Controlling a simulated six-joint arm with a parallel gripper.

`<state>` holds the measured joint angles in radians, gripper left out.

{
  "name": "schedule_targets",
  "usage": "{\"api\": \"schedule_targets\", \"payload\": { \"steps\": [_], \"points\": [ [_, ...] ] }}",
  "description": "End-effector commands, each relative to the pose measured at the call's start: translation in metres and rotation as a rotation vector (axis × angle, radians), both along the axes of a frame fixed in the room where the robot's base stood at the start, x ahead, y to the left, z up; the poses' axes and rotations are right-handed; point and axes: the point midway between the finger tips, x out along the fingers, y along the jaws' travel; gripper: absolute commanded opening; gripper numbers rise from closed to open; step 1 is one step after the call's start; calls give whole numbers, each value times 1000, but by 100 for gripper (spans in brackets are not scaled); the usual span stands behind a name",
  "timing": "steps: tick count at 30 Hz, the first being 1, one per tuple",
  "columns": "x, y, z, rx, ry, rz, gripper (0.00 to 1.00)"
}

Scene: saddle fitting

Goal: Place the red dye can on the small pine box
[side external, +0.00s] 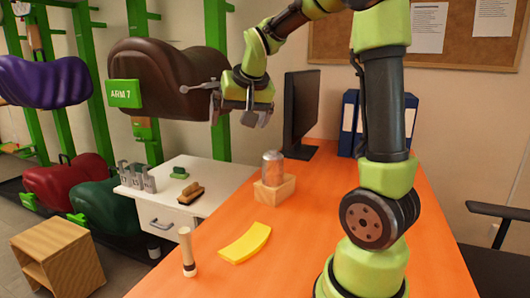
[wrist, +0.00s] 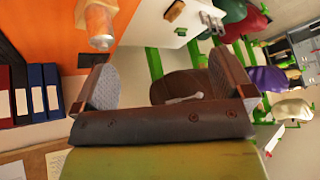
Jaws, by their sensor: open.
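A shiny silver-grey can (side external: 272,168) with a brownish tint stands upright on the small pine box (side external: 275,193) on the orange desk. No plainly red can shows. In the wrist view the can (wrist: 100,22) is at the top left, outside the jaws. My gripper (side external: 240,115) is open and empty, raised above the desk level, up and left of the can in the side view. In the wrist view its two fingers (wrist: 162,75) stand wide apart with nothing between them.
A yellow curved piece (side external: 244,243) and a pale upright cylinder (side external: 187,252) are on the orange desk (side external: 300,225). A monitor (side external: 300,110) and blue binders (side external: 349,122) stand behind. A white cabinet (side external: 165,212) holds brushes and metal parts. A brown saddle (side external: 165,75) hangs behind my gripper.

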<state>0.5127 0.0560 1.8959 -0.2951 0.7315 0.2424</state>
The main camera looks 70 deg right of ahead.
Motion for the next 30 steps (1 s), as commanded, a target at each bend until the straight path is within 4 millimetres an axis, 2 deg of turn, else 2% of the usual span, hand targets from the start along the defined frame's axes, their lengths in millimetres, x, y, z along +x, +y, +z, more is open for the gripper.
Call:
{"api": "schedule_targets", "payload": {
  "steps": [1, 3, 6, 10, 12, 16, 30],
  "points": [
    [-10, 36, 11, 16, -26, 77, 99],
    [-29, 78, 17, 47, -50, 177, 99],
    [-62, 127, 18, 96, -78, 314, 99],
    [-101, 169, 10, 151, -105, 463, 99],
    [-116, 182, 5, 173, -115, 519, 99],
    [-132, 194, -1, 198, -122, 578, 99],
    [-135, 196, -2, 202, -122, 588, 99]
  ]
}}
